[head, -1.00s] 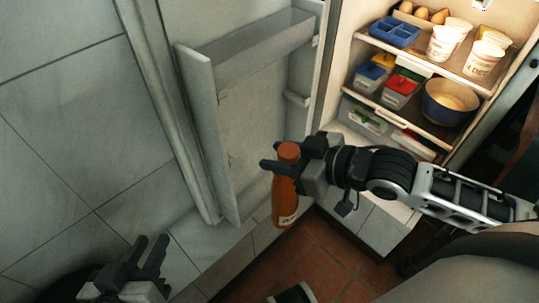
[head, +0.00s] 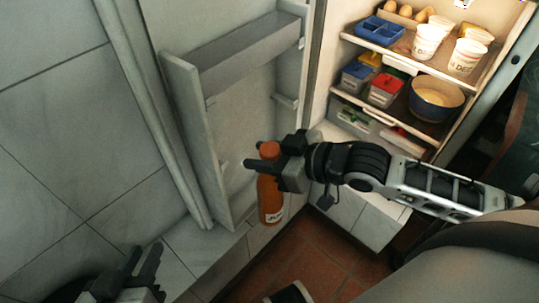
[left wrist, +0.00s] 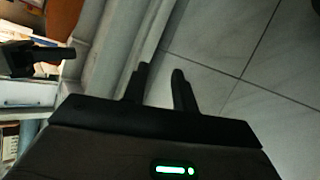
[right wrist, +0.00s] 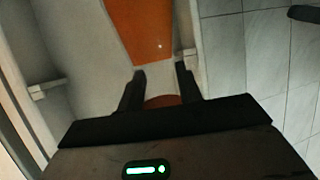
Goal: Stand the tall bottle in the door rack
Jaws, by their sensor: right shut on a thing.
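The tall orange bottle (head: 270,200) hangs roughly upright in front of the open fridge door, with a white label low on its body. My right gripper (head: 262,166) is shut on it just below its orange cap (head: 269,149). In the right wrist view the bottle's orange body (right wrist: 142,28) extends beyond the fingers (right wrist: 160,88). The door rack (head: 250,52) is a grey trough high on the door's inner side, up and left of the bottle; no items show in it. My left gripper (head: 145,265) is open and empty at lower left, and its parted fingers show in the left wrist view (left wrist: 160,82).
Fridge shelves at upper right hold a blue tray (head: 380,31), eggs, white cups (head: 428,42), lidded boxes (head: 386,88) and a blue bowl (head: 436,98). The door's raised side edge (head: 190,130) stands left of the bottle. Tiled floor lies below.

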